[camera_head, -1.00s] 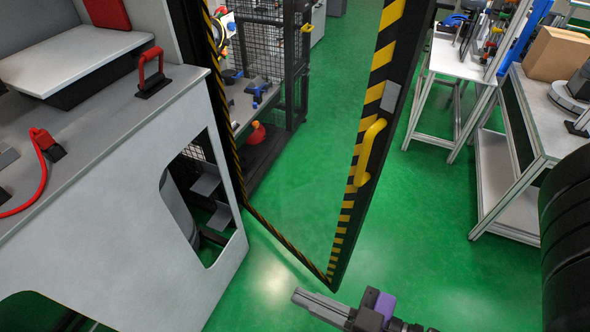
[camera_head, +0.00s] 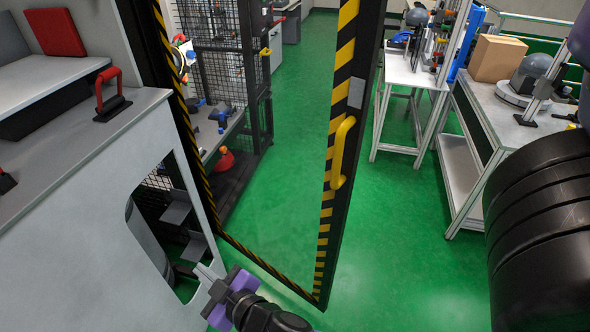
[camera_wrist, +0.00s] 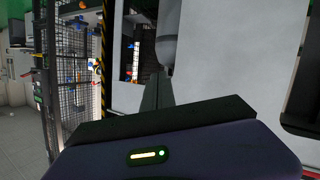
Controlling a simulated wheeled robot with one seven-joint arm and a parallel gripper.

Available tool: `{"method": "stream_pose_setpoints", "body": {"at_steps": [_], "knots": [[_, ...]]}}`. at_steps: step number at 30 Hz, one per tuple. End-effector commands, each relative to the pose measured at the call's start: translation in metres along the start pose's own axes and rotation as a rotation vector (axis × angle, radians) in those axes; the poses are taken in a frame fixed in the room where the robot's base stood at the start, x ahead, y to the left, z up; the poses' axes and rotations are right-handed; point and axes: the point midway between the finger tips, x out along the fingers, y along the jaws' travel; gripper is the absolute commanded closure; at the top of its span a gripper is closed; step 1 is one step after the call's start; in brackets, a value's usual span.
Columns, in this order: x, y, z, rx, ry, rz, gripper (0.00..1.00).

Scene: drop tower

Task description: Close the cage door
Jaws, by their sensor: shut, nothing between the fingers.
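The cage door (camera_head: 338,130) is a tall transparent panel in a dark frame with yellow and black stripes. It stands swung open, its free edge toward me and a yellow handle (camera_head: 343,152) on that edge. My gripper (camera_head: 201,271) is low in the head view, to the left of the door's free edge, in front of the machine's grey side. It is shut and empty, apart from the door and the handle. In the wrist view, the shut fingers (camera_wrist: 158,90) point at a pale grey panel, with a striped edge (camera_wrist: 105,60) to their left.
A grey machine bench (camera_head: 85,210) with a cut-out fills the left. A black mesh cage (camera_head: 225,75) stands behind the door. White tables (camera_head: 410,75) and a workbench with a cardboard box (camera_head: 497,58) stand at right. Green floor (camera_head: 395,240) is clear right of the door.

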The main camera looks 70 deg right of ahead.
Motion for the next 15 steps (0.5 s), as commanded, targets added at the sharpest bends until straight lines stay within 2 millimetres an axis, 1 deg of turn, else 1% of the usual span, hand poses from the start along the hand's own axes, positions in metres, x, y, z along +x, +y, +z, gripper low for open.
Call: {"method": "stream_pose_setpoints", "body": {"at_steps": [1, 2, 3, 5, 6, 8, 9, 11, 12, 14, 15], "knots": [[0.022, 0.009, -0.001, -0.003, -0.019, 0.065, 1.0], [0.033, 0.017, -0.002, -0.002, -0.036, 0.109, 1.0], [0.046, 0.029, -0.002, 0.0, -0.06, 0.173, 1.0], [0.061, 0.051, -0.005, 0.013, -0.094, 0.283, 1.0], [0.07, 0.066, -0.008, 0.026, -0.115, 0.364, 1.0], [0.077, 0.091, -0.014, 0.057, -0.14, 0.501, 1.0], [0.078, 0.109, -0.018, 0.084, -0.152, 0.601, 1.0], [0.072, 0.134, -0.025, 0.132, -0.162, 0.756, 1.0], [0.065, 0.149, -0.03, 0.17, -0.161, 0.861, 1.0], [0.051, 0.168, -0.036, 0.231, -0.15, 1.013, 1.0], [0.039, 0.177, -0.039, 0.271, -0.137, 1.106, 1.0]]}}
